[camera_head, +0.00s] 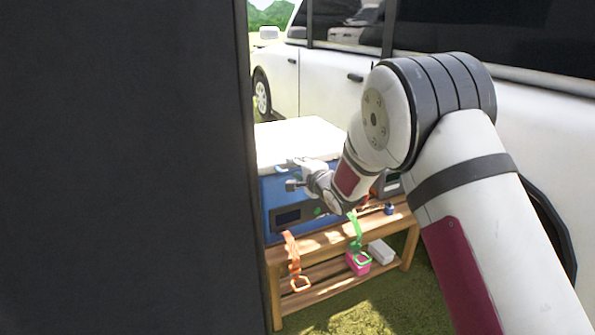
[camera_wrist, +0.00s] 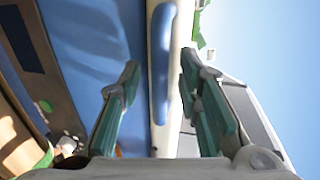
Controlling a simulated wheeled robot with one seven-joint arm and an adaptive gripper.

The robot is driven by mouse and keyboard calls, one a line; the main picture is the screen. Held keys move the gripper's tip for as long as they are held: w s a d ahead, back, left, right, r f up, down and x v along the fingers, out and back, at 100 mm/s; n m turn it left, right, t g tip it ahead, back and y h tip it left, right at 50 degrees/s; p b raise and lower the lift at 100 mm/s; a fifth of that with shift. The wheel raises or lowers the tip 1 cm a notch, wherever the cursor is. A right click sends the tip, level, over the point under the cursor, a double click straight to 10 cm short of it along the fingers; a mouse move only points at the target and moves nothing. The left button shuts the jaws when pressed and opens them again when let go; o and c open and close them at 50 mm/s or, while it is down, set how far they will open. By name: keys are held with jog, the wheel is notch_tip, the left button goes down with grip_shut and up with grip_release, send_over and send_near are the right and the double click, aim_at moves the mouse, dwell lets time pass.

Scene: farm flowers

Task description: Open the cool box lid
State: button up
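The cool box is blue (camera_head: 275,190) with a white lid (camera_head: 300,138), and it stands on a wooden bench beside a white vehicle. The lid lies flat on the box and looks closed. A blue handle (camera_wrist: 161,75) runs along the lid's front edge in the wrist view, with the blue box wall (camera_wrist: 95,45) to its left. My gripper (camera_wrist: 160,63) is open, one finger on each side of the handle, with visible gaps on both sides. In the head view my gripper (camera_head: 293,178) is at the lid's front edge, partly hidden by my arm.
The wooden bench (camera_head: 335,238) holds a dark grey device (camera_head: 388,184) right of the box. Orange (camera_head: 291,250) and green (camera_head: 355,232) straps hang at its front. A pink container (camera_head: 358,265) and a white box (camera_head: 381,251) are below. A dark panel blocks the left.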

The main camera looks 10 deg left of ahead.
grip_shut()
jog(key=shift+r, duration=0.15)
